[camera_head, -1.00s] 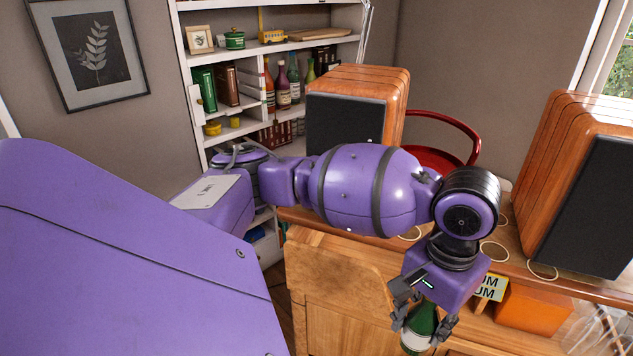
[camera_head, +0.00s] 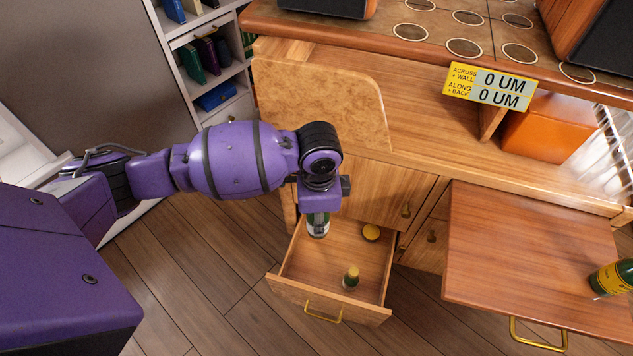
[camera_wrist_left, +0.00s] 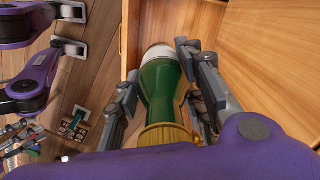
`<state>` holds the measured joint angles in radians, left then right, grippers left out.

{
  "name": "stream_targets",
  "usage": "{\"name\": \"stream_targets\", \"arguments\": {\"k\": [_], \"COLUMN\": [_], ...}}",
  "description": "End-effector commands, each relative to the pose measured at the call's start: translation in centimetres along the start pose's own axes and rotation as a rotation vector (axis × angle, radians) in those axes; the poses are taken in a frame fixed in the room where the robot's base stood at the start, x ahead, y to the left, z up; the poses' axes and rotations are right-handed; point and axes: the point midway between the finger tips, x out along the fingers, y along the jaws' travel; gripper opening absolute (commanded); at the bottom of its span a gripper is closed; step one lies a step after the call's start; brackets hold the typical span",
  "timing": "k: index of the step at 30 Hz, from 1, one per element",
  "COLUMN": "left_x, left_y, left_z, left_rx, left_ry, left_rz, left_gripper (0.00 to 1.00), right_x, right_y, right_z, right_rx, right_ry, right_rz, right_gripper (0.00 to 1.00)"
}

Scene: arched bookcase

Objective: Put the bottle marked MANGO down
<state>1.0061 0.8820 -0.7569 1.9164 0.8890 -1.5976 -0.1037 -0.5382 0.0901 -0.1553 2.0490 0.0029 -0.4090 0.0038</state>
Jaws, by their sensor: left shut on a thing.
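My left gripper (camera_head: 319,208) is shut on a green bottle (camera_head: 317,227) with a white label. The bottle hangs roughly upright at the back left corner of an open wooden drawer (camera_head: 322,302). I cannot tell whether its base touches the drawer floor. In the left wrist view the gripper's fingers (camera_wrist_left: 160,95) stand on both sides of the green bottle (camera_wrist_left: 163,88), gold top nearest the camera. Its label is not readable, so I cannot tell if it says MANGO. My right gripper is not in view.
The desk top (camera_head: 430,45) is above.

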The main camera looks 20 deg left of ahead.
Motion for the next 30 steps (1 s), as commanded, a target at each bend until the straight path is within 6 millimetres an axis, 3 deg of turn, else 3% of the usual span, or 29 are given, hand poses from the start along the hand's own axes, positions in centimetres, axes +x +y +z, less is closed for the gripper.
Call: {"name": "stream_targets", "arguments": {"k": [1, 3, 9, 12, 15, 19, 30], "left_x": [4.4, 8.7, 20.4, 24.9, 28.2, 30.4, 35.7], "left_y": [-0.2, -0.6, -1.3, -1.4, -1.3, -1.3, -1.1], "left_z": [-0.4, -0.6, -0.7, -0.6, -0.4, -0.3, -0.1], "left_rx": [0.096, 0.254, 0.695, 0.879, 1.021, 1.13, 1.165], "left_ry": [-0.001, 0.0, 0.001, 0.003, 0.004, 0.002, 0.001], "left_rz": [0.009, 0.008, 0.005, 0.002, -0.002, -0.008, -0.005], "left_gripper": [0.0, 0.0, 0.0, 0.0, 0.0, 0.0, 0.0], "right_x": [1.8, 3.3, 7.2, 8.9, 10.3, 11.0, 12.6], "right_y": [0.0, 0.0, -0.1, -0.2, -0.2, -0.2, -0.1], "right_z": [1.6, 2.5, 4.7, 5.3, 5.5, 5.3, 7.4], "right_rx": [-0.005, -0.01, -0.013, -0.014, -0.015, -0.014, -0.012], "right_ry": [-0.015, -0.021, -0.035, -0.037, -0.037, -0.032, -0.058], "right_rz": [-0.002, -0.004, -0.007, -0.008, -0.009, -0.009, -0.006], "right_gripper": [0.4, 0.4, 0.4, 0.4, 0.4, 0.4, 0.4]}}
